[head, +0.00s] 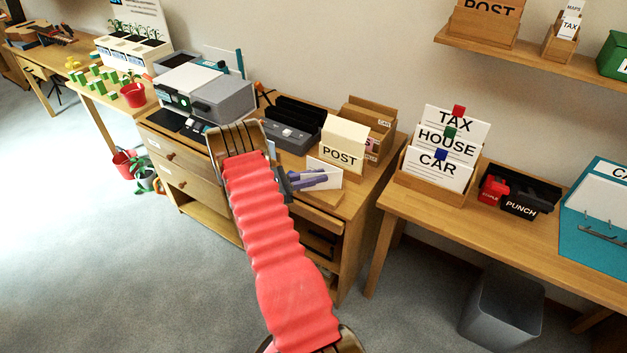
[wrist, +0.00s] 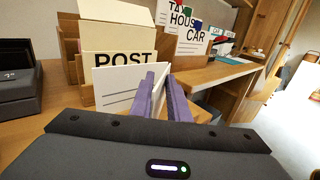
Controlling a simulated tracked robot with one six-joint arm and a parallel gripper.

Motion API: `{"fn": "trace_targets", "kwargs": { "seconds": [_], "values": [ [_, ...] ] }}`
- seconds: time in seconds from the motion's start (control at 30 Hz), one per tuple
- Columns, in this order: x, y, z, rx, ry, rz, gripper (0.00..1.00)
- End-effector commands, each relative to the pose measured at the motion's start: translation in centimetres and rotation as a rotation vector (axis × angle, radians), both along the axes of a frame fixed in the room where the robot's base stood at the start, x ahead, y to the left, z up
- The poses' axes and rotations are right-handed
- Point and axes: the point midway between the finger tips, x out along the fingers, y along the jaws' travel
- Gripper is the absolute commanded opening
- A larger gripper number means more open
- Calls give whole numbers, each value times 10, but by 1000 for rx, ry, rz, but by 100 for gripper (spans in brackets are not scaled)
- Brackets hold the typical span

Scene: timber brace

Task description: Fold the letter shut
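The letter (wrist: 118,86) is a white sheet with grey lines, standing upright on the desk in front of the POST box (wrist: 118,50). In the head view the letter (head: 325,171) shows just beyond my gripper (head: 312,179). In the wrist view my gripper (wrist: 162,95) has its two purple fingers a small gap apart, with a narrow white panel between them. This panel looks like part of the letter, set at an angle to its lined face. The fingers hide its lower part, and I cannot tell whether they press on it.
A dark tray-like device (head: 292,125) and a grey printer (head: 205,90) stand left of the POST box. A wooden organiser (head: 368,125) stands behind it. A box of TAX, HOUSE and CAR cards (head: 436,185) stands on the right desk. A grey bin (head: 502,305) stands below.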

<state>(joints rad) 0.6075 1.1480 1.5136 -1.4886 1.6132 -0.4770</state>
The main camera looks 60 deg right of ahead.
Motion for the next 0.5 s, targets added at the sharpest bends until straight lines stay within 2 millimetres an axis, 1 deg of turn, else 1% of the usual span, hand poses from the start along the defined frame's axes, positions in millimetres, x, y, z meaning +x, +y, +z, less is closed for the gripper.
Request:
{"fn": "trace_targets", "kwargs": {
  "seconds": [0.03,0.1,0.37,0.5],
  "values": [
    [0,-4,0,0,-5,4,17],
    [0,-4,0,0,-4,4,22],
    [1,-1,0,0,-1,4,22],
    [5,4,0,-1,-1,5,22]
  ]
}}
